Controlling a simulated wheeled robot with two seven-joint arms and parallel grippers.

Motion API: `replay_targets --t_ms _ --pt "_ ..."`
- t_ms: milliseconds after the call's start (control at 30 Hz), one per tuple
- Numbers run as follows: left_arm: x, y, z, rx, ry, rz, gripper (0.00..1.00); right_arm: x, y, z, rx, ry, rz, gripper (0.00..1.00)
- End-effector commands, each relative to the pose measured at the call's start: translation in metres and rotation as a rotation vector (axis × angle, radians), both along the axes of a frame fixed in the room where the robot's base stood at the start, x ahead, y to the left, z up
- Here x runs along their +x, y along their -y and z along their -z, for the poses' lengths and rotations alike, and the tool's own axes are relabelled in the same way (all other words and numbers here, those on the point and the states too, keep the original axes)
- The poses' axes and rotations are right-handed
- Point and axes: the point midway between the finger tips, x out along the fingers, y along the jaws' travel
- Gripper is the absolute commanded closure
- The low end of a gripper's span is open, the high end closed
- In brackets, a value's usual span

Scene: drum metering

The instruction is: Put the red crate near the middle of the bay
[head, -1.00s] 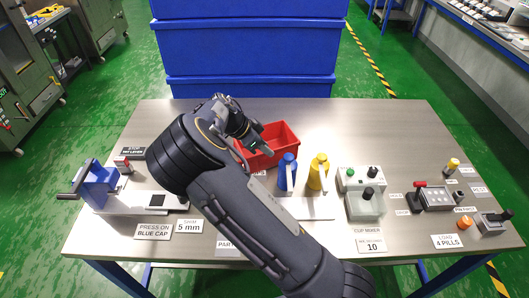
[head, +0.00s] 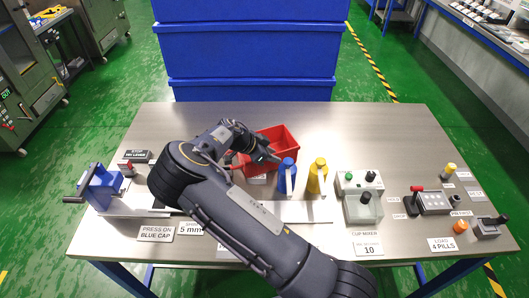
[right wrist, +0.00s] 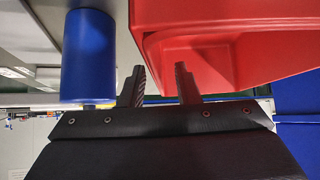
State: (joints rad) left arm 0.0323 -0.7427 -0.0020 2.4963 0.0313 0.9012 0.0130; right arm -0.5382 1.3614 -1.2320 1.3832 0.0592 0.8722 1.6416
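The red crate (head: 284,137) stands on the table behind the blue bottle, partly hidden by my right arm and gripper. My right gripper (head: 267,155) is over the near side of the crate. In the right wrist view the two fingers (right wrist: 162,85) are apart. The red crate (right wrist: 235,50) fills the upper right there, behind the right finger, and part of it shows in the gap. I cannot tell whether a finger touches it. My left gripper is not in view.
A blue bottle (head: 287,176) and a yellow bottle (head: 317,177) stand close to the crate's right. The cup mixer (head: 360,196) is further right. A blue press with a handle (head: 100,187) is at the left. The table's back (head: 370,130) is clear.

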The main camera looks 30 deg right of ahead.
Motion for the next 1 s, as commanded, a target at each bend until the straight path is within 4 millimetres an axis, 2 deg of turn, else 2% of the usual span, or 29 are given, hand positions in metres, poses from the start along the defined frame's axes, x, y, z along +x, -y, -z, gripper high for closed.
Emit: replay_targets --t_ms 100,333,1000 --pt "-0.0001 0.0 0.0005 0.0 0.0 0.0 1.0 -0.0001 -0.0003 0.0003 0.0 0.0 0.0 0.71" --pt "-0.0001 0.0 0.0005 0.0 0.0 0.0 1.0 -0.0002 -0.0003 0.0 0.0 -0.001 0.001 1.0" --pt "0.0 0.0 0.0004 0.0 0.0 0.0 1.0 0.0 -0.0003 -0.0004 0.0 0.0 0.0 1.0"
